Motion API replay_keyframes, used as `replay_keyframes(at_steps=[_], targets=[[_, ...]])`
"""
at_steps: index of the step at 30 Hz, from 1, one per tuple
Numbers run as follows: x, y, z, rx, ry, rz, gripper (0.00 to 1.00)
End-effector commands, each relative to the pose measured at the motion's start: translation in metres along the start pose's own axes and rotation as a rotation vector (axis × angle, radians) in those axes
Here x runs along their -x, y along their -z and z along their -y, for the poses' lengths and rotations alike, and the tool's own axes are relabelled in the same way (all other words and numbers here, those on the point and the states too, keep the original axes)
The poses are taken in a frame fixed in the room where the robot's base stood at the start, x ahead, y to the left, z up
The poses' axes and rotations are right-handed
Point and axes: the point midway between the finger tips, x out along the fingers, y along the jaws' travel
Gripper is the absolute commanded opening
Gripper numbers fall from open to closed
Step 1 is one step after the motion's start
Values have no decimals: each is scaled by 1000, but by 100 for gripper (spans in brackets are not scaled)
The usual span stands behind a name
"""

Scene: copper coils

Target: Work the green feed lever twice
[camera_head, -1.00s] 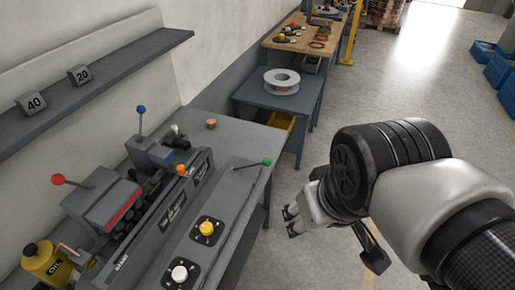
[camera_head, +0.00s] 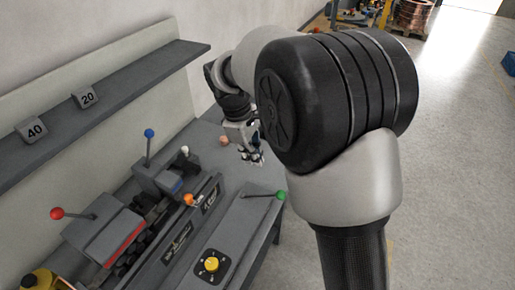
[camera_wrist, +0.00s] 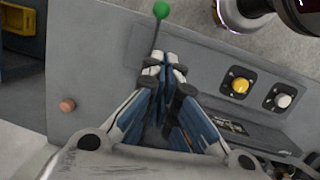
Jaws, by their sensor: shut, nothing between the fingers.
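The green feed lever (camera_head: 281,195) is a thin grey rod with a green ball at its end, on the right side of the machine's grey top. In the wrist view its green ball (camera_wrist: 161,9) is at the top, with the rod running down toward my fingertips. My gripper (camera_head: 252,158) is over the bench behind the lever, shut and empty. In the wrist view my gripper (camera_wrist: 165,60) points at the lever's rod and hides the rod's lower end. I cannot tell whether the fingertips touch the rod.
A blue-ball lever (camera_head: 149,133), a red-ball lever (camera_head: 57,213) and an orange knob (camera_head: 188,199) stand left of the green lever. A yellow knob (camera_head: 211,264) is in front, and a white knob (camera_wrist: 283,100) beside it. A small copper piece (camera_wrist: 67,105) lies on the bench.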

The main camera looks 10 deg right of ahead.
Motion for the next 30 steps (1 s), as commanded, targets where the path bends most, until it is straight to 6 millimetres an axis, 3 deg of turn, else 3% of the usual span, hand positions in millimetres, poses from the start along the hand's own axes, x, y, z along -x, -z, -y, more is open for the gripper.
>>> replay_keyframes(at_steps=[6,19,23,30], targets=[[-12,13,-4,53,7,22,0],[-19,12,-4,53,7,23,0],[-38,12,-3,53,10,25,0],[-90,10,-3,53,9,26,0]])
